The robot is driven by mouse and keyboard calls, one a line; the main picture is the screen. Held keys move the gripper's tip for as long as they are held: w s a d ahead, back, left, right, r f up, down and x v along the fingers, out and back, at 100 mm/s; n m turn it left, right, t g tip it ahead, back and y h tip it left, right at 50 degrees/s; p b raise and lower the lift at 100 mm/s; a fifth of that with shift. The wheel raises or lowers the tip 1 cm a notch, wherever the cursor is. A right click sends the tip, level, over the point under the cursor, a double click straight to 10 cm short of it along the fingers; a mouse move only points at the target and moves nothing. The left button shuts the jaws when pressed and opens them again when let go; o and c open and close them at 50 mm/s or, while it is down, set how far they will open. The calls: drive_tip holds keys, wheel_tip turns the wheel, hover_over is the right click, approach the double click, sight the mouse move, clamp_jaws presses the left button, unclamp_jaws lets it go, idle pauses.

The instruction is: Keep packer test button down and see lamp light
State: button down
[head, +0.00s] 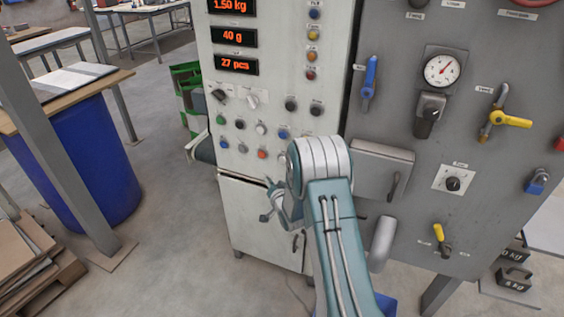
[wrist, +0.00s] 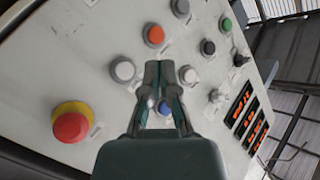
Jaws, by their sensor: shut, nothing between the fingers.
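The cream control cabinet (head: 233,178) carries several small round buttons; their labels are too small to read, so I cannot tell which is the packer test button. A column of blue, yellow, orange and red lamps (head: 312,35) stands at its upper right; none clearly glows. My gripper (wrist: 163,66) is shut and empty in front of the buttons in the wrist view. A pale grey button (wrist: 123,70) is left of its tips, another grey button (wrist: 188,75) right, and an orange button (wrist: 154,35) beyond. A blue button (wrist: 163,107) shows between the fingers. Contact cannot be told.
A red mushroom button on a yellow base (wrist: 72,122) sits on the panel left of my gripper. Orange displays (head: 235,37) are at the cabinet's top. A grey panel (head: 400,150) with valves and a gauge stands right. A blue barrel (head: 85,165) stands left.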

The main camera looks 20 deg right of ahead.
sight(279, 160)
drive_tip(key=w+d, duration=0.6)
drive_tip(key=shift+w+d, duration=0.1)
drive_tip(key=shift+d, duration=0.05)
idle(0.5)
idle(1.3)
drive_tip(key=shift+w+d+r, duration=0.1)
drive_tip(key=shift+w+d, duration=0.15)
drive_tip(key=shift+d, duration=0.05)
drive_tip(key=shift+w+d, duration=0.3)
drive_tip(key=shift+w, duration=0.05)
idle(2.1)
idle(1.0)
drive_tip(key=shift+s+a, duration=0.6)
drive_tip(key=shift+s, duration=0.05)
